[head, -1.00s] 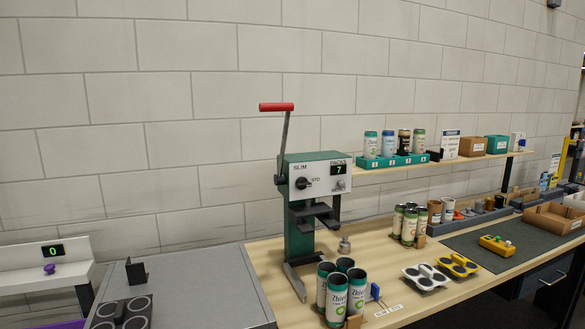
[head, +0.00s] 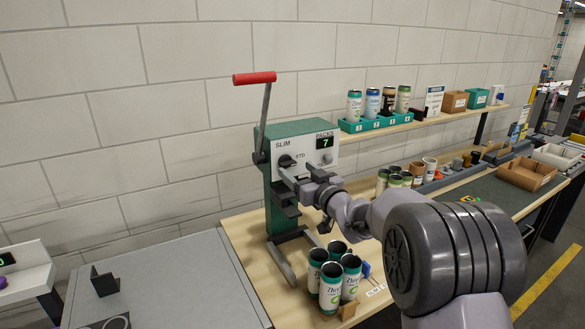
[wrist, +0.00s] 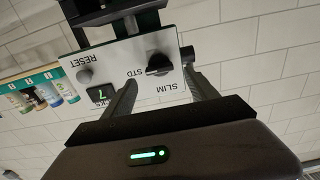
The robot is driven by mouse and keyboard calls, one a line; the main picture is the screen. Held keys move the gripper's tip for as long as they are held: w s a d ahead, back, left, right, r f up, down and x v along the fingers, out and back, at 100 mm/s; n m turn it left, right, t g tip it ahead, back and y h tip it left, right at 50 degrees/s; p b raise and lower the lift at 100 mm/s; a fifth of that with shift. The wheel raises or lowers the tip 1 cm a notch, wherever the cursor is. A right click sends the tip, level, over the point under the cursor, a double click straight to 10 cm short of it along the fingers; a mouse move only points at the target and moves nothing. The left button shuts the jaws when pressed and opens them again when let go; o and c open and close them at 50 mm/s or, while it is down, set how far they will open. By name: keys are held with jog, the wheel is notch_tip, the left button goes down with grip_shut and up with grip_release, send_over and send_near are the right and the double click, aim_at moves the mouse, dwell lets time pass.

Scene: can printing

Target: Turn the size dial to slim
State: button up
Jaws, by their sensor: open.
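The can press (head: 291,143) is green with a white front panel, a red-handled lever and a display reading 7. Its black size dial (wrist: 158,64) sits on the panel between the words STD and SLIM. The wrist view is upside down, and the dial's pointer appears turned toward STD. My gripper (wrist: 160,76) is open, with one finger on each side of the dial and a gap to both. In the head view, my gripper (head: 294,176) is at the panel and partly covers the dial (head: 286,161).
Several green and white cans (head: 331,287) stand on the bench below my arm. A teal tray (head: 378,124) with several cans sits on the shelf at right. The panel also has a RESET knob (wrist: 85,76). A grey table (head: 180,280) is at left.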

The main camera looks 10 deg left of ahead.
aim_at(290, 164)
jog(key=shift+x, duration=1.8)
jog(key=c, duration=1.4)
jog(key=shift+o, duration=0.2)
